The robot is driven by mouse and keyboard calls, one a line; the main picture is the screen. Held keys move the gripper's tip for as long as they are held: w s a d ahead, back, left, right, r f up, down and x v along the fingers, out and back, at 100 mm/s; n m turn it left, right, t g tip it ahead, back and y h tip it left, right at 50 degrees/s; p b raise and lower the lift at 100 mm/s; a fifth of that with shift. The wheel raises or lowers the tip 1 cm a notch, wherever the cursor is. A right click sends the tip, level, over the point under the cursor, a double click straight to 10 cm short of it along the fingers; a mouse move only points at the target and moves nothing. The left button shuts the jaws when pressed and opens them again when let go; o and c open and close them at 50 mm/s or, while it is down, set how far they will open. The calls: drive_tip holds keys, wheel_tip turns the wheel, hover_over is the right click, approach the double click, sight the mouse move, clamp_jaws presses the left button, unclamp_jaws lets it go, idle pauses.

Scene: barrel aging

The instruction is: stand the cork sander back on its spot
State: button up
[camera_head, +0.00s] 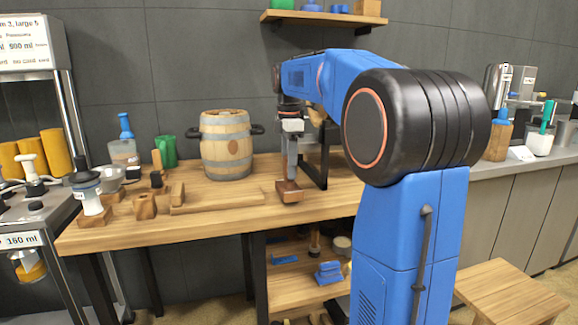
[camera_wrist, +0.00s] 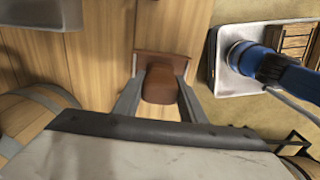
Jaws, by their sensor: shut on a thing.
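The cork sander, which I take to be the reddish-brown wooden block (camera_head: 289,196), is at the tip of my gripper (camera_head: 291,178), near the front edge of the wooden table (camera_head: 235,222). In the wrist view the brown block (camera_wrist: 161,65) shows between the two grey fingers of my gripper (camera_wrist: 161,108), which are shut on it. It is over or on the tabletop; I cannot tell whether it touches. I cannot make out a marked spot for it.
A small barrel (camera_head: 226,150) stands behind and left of my gripper. A flat wooden board (camera_head: 220,205) lies to the left of the block. Further left are a green mug (camera_head: 166,152) and a blue-topped bottle (camera_head: 124,150). A dark frame (camera_head: 318,172) stands close on the right.

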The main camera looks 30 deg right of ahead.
drive_tip(key=shift+f, duration=0.85)
idle(0.3)
drive_tip(key=o, duration=1.4)
drive_tip(key=shift+r, duration=4)
